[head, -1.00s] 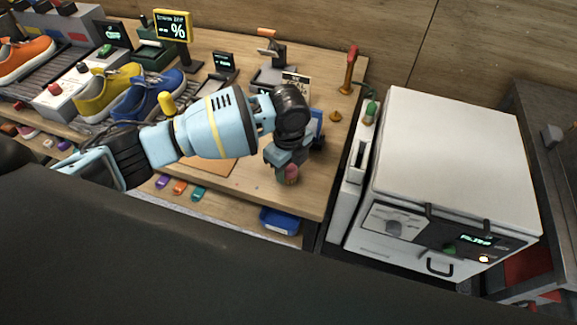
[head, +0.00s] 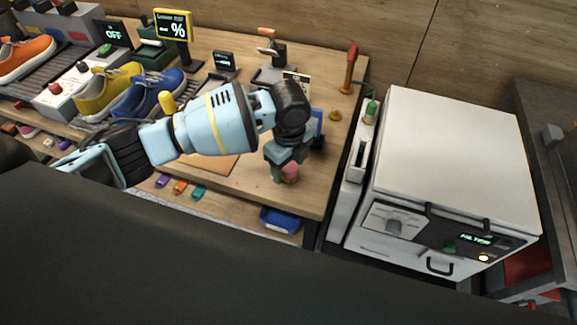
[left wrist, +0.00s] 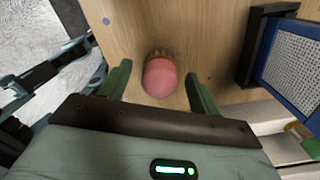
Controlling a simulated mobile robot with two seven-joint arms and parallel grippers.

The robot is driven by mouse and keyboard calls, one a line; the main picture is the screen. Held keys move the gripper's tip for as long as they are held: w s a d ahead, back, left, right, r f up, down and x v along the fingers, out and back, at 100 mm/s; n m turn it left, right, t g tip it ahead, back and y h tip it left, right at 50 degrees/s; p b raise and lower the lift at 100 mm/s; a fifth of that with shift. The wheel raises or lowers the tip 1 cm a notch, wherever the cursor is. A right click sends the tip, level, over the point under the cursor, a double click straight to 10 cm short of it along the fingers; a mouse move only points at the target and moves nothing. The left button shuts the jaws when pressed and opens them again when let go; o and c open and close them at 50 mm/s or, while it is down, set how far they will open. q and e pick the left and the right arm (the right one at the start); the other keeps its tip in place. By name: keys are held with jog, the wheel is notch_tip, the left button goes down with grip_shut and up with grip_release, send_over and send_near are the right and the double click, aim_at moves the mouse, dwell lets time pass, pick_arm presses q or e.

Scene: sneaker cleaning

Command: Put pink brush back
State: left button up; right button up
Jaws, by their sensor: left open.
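The pink brush (head: 290,172) shows as a rounded pink end at the front right part of the wooden table, just under my left gripper (head: 283,178). In the left wrist view the pink brush (left wrist: 160,76) sits between the two green fingers of my left gripper (left wrist: 160,88), with a gap on each side. A little tan edge shows behind its pink end; the rest is hidden. The left gripper is open. My right gripper is not in view.
A blue item with a grey mesh face (left wrist: 295,60) stands right of the brush. A blue bin (head: 280,220) is below the table's front edge. A white machine (head: 450,160) stands right of the table. Sneakers (head: 145,95) are at the left.

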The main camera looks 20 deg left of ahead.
aim_at(289, 165)
pick_arm(q)
notch_tip(289, 165, up, 10)
jog(key=shift+f+p, duration=0.2)
jog(key=shift+p, duration=0.1)
jog(key=shift+r, duration=0.8)
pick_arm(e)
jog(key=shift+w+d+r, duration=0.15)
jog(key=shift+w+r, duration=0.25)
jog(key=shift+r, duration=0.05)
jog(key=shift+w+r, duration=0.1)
